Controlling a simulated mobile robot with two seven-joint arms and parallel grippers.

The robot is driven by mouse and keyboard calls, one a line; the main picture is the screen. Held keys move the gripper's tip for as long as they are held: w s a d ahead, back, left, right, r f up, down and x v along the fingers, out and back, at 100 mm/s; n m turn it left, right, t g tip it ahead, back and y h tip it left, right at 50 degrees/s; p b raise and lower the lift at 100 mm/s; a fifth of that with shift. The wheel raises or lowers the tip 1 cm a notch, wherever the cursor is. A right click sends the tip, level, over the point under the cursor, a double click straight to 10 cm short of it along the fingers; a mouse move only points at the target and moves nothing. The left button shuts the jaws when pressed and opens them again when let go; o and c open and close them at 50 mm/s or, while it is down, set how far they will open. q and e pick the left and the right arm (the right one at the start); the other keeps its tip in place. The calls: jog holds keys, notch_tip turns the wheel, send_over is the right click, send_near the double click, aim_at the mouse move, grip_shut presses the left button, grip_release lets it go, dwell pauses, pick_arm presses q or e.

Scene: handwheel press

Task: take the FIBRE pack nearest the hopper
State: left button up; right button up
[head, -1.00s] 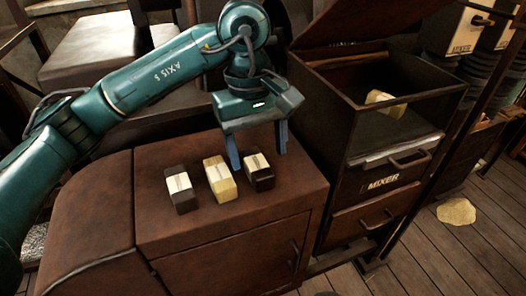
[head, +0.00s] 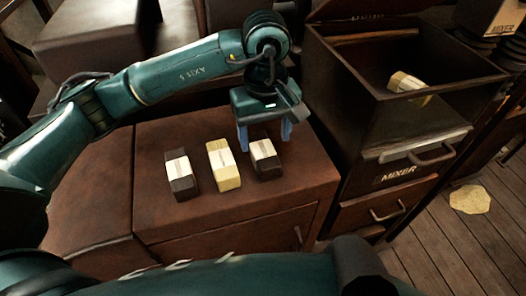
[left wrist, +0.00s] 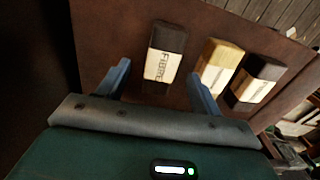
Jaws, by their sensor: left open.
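Three packs stand in a row on the brown cabinet top (head: 150,217). The right one (head: 265,160), dark with a pale label, is nearest the hopper (head: 345,85); in the left wrist view it is the left pack (left wrist: 166,45), and its label reads FIBRE. The middle pack is yellow (head: 223,166); the left pack is dark (head: 181,178). My left gripper (head: 264,136) is open and empty just behind the right pack. My right gripper is out of view.
A yellowish pack (head: 405,82) lies inside the open-topped hopper marked MIXER. A drawer handle (head: 388,211) projects below it. A pale patch (head: 470,199) lies on the plank floor. My teal arm parts cross the bottom of the head view.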

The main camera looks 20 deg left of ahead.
aim_at(264, 150)
pick_arm(q)
jog(key=shift+s+a+f+p, duration=0.1)
jog(key=shift+f+p, duration=0.15)
jog(key=shift+f, duration=0.95)
jog(key=shift+s+f+p, duration=0.1)
jog(key=shift+f+p, duration=0.15)
jog(key=shift+f, duration=0.9)
jog(key=c, duration=1.1)
jog(key=shift+r, duration=0.1)
